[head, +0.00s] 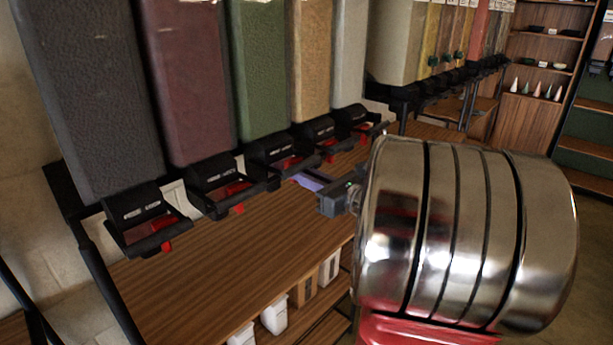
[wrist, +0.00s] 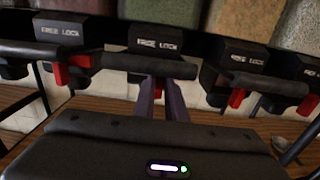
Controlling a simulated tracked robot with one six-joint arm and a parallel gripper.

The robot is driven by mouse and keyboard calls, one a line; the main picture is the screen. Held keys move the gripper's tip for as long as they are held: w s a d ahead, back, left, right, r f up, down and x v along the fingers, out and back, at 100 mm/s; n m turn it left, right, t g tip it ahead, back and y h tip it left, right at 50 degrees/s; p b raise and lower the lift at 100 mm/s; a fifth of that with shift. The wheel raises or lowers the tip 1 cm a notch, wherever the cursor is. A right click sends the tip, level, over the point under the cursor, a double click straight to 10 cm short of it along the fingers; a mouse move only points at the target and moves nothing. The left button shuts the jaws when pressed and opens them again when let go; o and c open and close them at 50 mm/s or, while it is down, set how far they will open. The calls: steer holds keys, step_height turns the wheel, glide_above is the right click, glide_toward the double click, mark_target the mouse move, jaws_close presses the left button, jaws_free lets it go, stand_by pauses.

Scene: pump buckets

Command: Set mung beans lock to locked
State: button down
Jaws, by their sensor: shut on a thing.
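The dispenser under the green bin (head: 257,70), which looks like the mung beans one, has a black body (head: 272,150) and a red lever (head: 289,162). My gripper (head: 306,182) reaches in from the right, just below this dispenser. In the wrist view, its two purple-grey fingers (wrist: 164,98) come up close together under the black handle (wrist: 150,68) of the middle dispenser, marked FREE LOCK (wrist: 155,42). They are shut on what appears to be that dispenser's red lock lever. The gripped part is hidden by the fingers and handle, so its exact lock position cannot be read.
Similar dispensers stand close on both sides; their red levers show at left (wrist: 58,76) and right (wrist: 236,98) in the wrist view. A wooden counter (head: 190,265) lies below, with white containers (head: 273,315) underneath. More dispensers (head: 455,75) stand at the back right.

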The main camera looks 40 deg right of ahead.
steer(key=shift+d, duration=0.25)
steer(key=c, duration=1.8)
jaws_free()
steer(key=s+d, duration=0.1)
steer(key=s, duration=1.2)
steer(key=shift+s, duration=0.4)
steer(key=shift+d, duration=0.1)
